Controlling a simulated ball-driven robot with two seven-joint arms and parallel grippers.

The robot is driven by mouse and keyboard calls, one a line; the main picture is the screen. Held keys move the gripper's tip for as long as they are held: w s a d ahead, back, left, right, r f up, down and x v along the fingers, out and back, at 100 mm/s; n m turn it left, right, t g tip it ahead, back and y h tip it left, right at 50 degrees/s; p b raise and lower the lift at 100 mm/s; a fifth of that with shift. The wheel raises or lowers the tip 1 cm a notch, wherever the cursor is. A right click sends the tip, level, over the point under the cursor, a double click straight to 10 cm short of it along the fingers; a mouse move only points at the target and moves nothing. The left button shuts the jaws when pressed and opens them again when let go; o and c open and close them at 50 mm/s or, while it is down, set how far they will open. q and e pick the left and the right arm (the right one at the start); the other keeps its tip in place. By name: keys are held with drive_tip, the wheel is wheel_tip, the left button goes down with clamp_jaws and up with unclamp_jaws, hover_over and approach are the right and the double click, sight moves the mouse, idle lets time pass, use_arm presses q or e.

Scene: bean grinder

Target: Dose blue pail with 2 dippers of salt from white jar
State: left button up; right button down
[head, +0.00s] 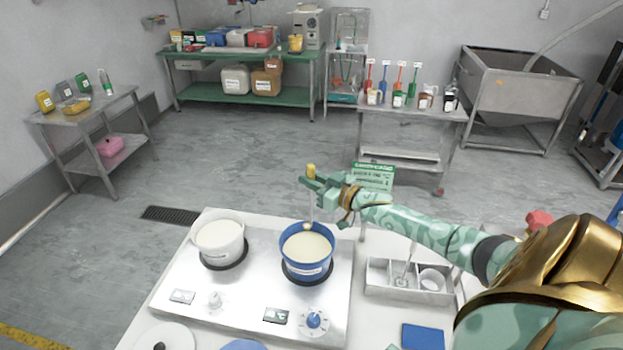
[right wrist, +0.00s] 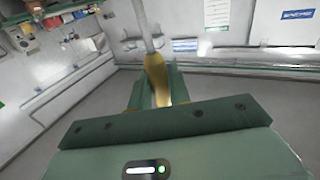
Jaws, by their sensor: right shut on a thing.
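The blue pail (head: 307,272) stands on the right dark ring of a white two-place unit and holds pale, cream-coloured contents. The white jar (head: 220,258) stands on the left ring, with similar pale contents. My right gripper (head: 312,183) is shut on the yellow handle of a dipper (head: 310,170). The dipper is upright, its shaft running down to a small bowl at the blue pail's far rim; I cannot tell whether it touches the pail or what it holds. The yellow handle also shows in the right wrist view (right wrist: 156,78). My left gripper is not in view.
A compartment tray (head: 378,291) with a metal utensil and a white ring stands right of the unit (head: 180,317). A blue block (head: 423,337) lies in front of it. A white lid (head: 165,338) and a blue lid (head: 243,345) lie at the near edge. A green sign (head: 372,176) stands behind.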

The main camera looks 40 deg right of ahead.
drive_tip(key=shift+s+r, duration=0.1)
drive_tip(key=s+a+f+n+y+b, duration=0.2)
drive_tip(key=s+a+f+n+b, duration=0.1)
drive_tip(key=a+f+n+b, duration=0.2)
drive_tip(key=s+a+f+n+t+y+b, duration=0.1)
drive_tip(key=s+a+f+n+y+b, duration=0.1)
drive_tip(key=s+a+f+n+b, duration=0.2)
drive_tip(key=shift+s+a+f+n+t+b, duration=0.25)
drive_tip(key=shift+a+f+n+b, duration=0.7)
drive_tip(key=shift+a+n+b, duration=1.75)
drive_tip(key=shift+a+n+p, duration=0.6)
drive_tip(key=shift+n+p, duration=0.15)
drive_tip(key=shift+n, duration=0.15)
